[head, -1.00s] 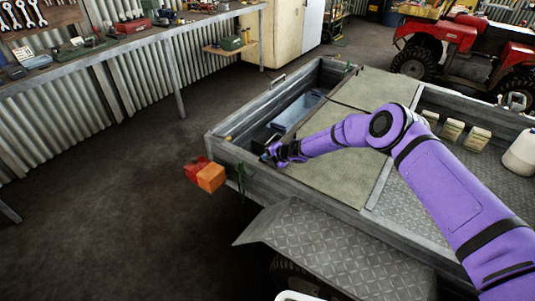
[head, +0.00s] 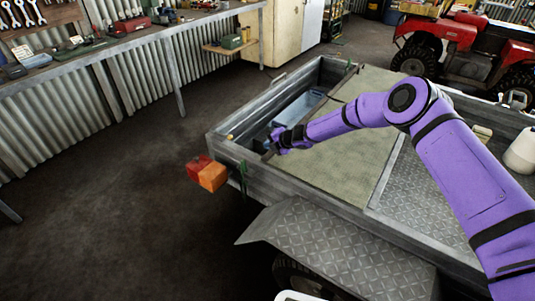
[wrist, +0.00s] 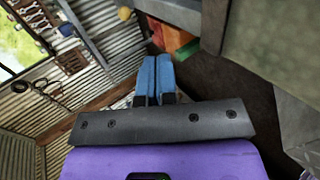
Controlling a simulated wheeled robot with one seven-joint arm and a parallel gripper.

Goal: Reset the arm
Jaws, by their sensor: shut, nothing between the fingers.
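My purple arm reaches from the right over the grey metal trailer (head: 228,205) in the head view. My gripper (head: 272,148) is above the trailer's left end, near the blue-grey bin (head: 299,108) inside it. In the wrist view my gripper (wrist: 155,60) shows two blue fingers pressed together with nothing between them. The arm covers part of the bin and the trailer bed. Whether the fingertips touch anything in the trailer is hard to tell in the head view.
A red and orange tail light (head: 212,177) sticks out at the trailer's near left corner. A workbench (head: 75,53) with tools runs along the corrugated wall. A red quad (head: 440,50) stands behind the trailer. The floor at left is clear.

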